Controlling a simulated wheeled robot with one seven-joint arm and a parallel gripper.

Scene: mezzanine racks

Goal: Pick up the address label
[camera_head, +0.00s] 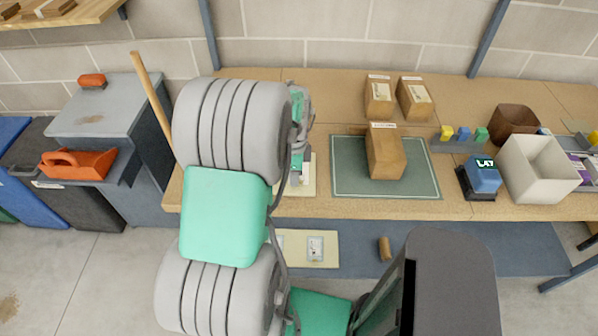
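I cannot surely pick out the address label. A small pale card with a grey print (315,247) lies on a cream sheet (329,259) on the low shelf under the bench. Another cream sheet (308,189) lies on the bench, mostly hidden by my arm, with a small pale item at its edge. Small white labels also show on the brown packages (383,165). My arm fills the left centre, and its end, with my gripper (298,140), is mostly hidden behind the arm links. Its fingers do not show clearly, nor does anything held.
The bench holds a green mat (425,183) under one package, two more packages (413,97) behind, a blue device (482,180), a white bin (540,170) and a brown pot (514,121). A brown roll (385,248) lies below. Grey cabinet (110,105) stands left.

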